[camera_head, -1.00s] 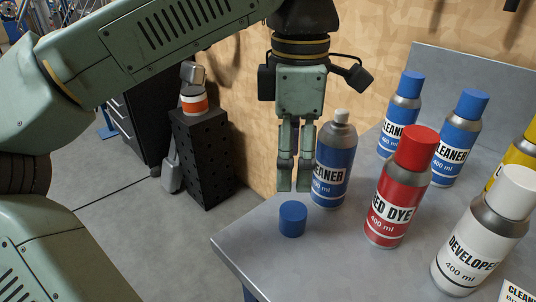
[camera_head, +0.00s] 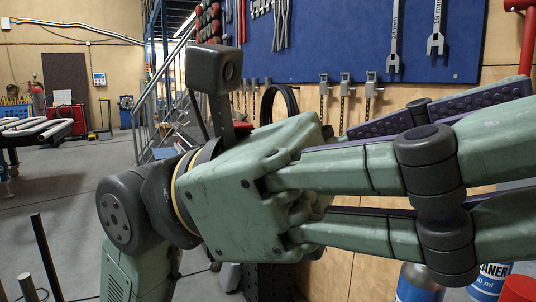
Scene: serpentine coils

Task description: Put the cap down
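My gripper (camera_head: 437,192) fills the middle and right of the head view, very close to the camera. Its green fingers with dark joints and purple pads point right. The fingers stand apart, with the far finger's purple pad showing above the near ones, so it looks open. The fingertips run out past the right edge, and I see nothing held. The blue cap does not show in this view. Blue-labelled cleaner bottles (camera_head: 490,284) show at the bottom right, below the fingers, partly cut off.
A red bottle cap (camera_head: 521,289) is at the bottom right corner. Behind stands a blue tool board (camera_head: 350,40) with wrenches. A metal staircase (camera_head: 160,90) is at the back. Open floor (camera_head: 60,190) lies to the left.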

